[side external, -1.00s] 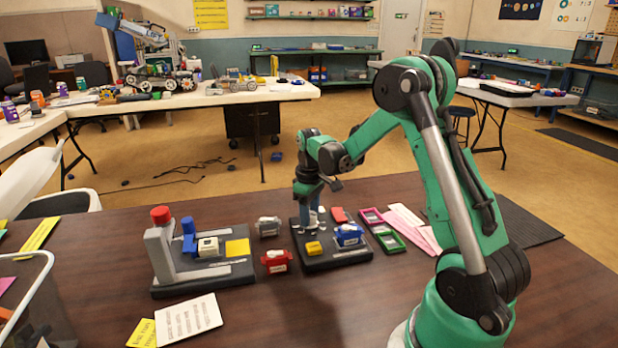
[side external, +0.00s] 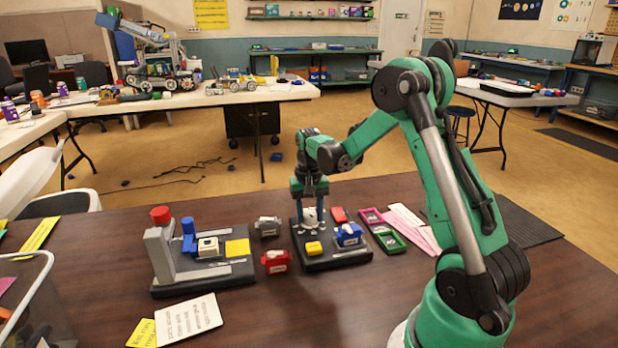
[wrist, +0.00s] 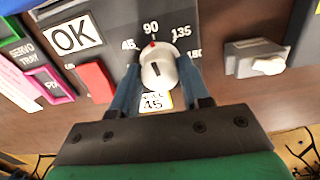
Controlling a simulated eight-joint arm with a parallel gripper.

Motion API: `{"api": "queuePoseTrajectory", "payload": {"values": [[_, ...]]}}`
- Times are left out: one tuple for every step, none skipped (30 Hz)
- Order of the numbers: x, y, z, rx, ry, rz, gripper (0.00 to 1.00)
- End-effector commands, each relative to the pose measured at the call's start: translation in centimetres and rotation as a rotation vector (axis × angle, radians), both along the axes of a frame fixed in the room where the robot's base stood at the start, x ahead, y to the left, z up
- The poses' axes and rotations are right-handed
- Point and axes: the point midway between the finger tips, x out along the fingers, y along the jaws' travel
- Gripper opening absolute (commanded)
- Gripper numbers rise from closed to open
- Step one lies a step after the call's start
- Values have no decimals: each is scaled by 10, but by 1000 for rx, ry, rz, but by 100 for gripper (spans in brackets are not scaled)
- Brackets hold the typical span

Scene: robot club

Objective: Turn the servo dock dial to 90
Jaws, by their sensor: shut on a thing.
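The servo dock is a dark board (side external: 325,262) right of centre on the table. Its white dial (wrist: 160,70) has a red mark at its top edge, just under the printed 90 in the wrist view. 45 is printed to the left, 135 and 180 to the right. My gripper (wrist: 160,85) points down, shut on the dial with one blue finger on each side. In the side view, my gripper (side external: 310,198) stands over the dial (side external: 311,217).
On the dock are a blue servo (side external: 348,235), a yellow block (side external: 314,248) and a red block (side external: 339,215). A grey servo (side external: 268,226) and a red servo (side external: 275,261) lie left. A second board (side external: 205,284) stands farther left. Pink and green trays (side external: 388,240) lie right.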

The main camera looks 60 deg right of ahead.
Motion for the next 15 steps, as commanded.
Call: {"api": "queuePoseTrajectory", "payload": {"values": [[0,1,0,2,2,-19,0],[0,1,0,2,2,-31,0],[0,1,0,2,2,-46,0],[0,1,0,2,2,-55,0],[0,1,0,2,2,-64,0],[0,1,0,2,2,-73,0],[0,1,0,2,2,-79,0],[0,1,0,2,2,-84,0],[0,1,0,2,2,-90,0],[0,1,0,2,2,-94,0],[0,1,0,2,2,-97,0],[0,1,0,2,2,-99,0],[0,1,0,2,2,-100,0],[0,1,0,2,2,-101,0],[0,1,0,2,2,-102,0]]}}
